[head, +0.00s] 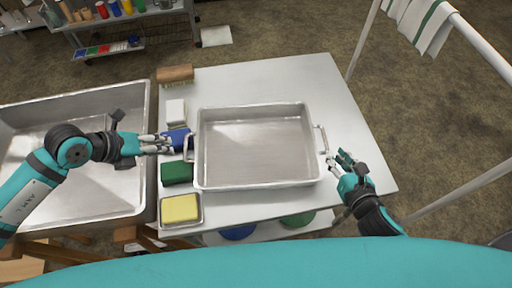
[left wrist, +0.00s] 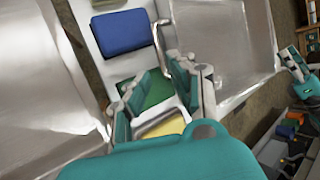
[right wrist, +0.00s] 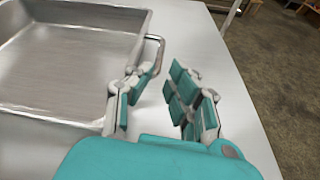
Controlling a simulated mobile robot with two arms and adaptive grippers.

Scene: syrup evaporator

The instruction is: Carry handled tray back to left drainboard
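The handled tray (head: 255,150) is a shallow, empty metal pan lying flat on a pale worktop (head: 345,110) right of the sink. Its left handle (head: 188,147) and right handle (head: 323,139) stick out at the sides. My left gripper (head: 160,144) is open at the left handle, which also shows near its fingertips in the left wrist view (left wrist: 158,38). My right gripper (head: 338,160) is open just outside the right handle, which is beside one finger in the right wrist view (right wrist: 158,52). Neither gripper visibly holds a handle. No left drainboard is identifiable.
A metal sink basin (head: 95,195) lies to the left. Between it and the tray stand a brush (head: 175,73), a white block (head: 175,111), a blue sponge (head: 178,137), a green sponge (head: 177,173) and a yellow sponge (head: 181,208) in a dish. A towel rail (head: 480,45) stands at right.

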